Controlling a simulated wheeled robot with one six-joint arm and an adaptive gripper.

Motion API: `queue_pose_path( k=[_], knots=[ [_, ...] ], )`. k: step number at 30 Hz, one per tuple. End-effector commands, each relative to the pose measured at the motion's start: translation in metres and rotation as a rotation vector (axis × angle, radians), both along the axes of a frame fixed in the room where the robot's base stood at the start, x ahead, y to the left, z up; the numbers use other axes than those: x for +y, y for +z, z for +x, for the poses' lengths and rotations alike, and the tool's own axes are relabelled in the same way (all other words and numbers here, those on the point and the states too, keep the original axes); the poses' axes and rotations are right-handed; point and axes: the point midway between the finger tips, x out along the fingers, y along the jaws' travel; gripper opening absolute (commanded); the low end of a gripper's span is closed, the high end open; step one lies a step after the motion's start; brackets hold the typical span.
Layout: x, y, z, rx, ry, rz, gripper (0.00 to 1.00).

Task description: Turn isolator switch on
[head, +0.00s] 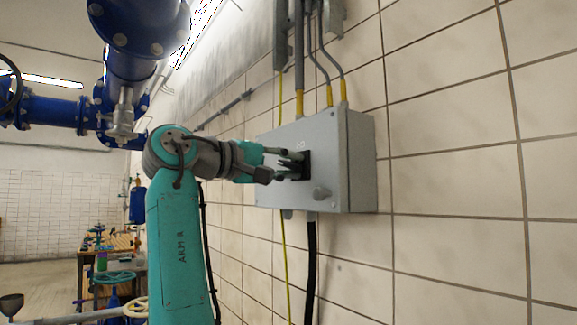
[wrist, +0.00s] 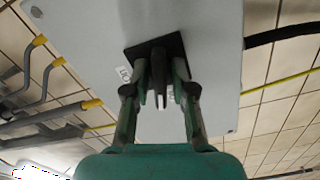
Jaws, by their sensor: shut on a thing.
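The isolator switch is a dark handle (wrist: 158,75) on a black square plate (wrist: 174,44), set in the front of a grey wall box (head: 337,150). The plate also shows in the head view (head: 306,164), partly hidden by the fingers. My gripper (head: 288,165) reaches the switch from the left. In the wrist view its two fingers (wrist: 159,84) stand on either side of the handle, shut on it. A white mark shows on the handle's near end. A small white label (wrist: 124,73) sits beside the plate; its text is hard to read.
Conduits with yellow ends (head: 344,90) enter the box from above; a black cable (head: 310,260) hangs below. Blue pipes (head: 130,62) run at upper left. A bench (head: 120,245) stands far left.

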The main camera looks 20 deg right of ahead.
Motion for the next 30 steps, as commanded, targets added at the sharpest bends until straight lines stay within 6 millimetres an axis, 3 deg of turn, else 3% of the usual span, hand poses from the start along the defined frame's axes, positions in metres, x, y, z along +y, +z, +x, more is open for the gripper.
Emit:
queue_pose_path(
  k=[30],
  knots=[
    [0.0000, -0.0015, 0.0003, -0.907, -0.002, 0.297, 0.00]
  ],
)
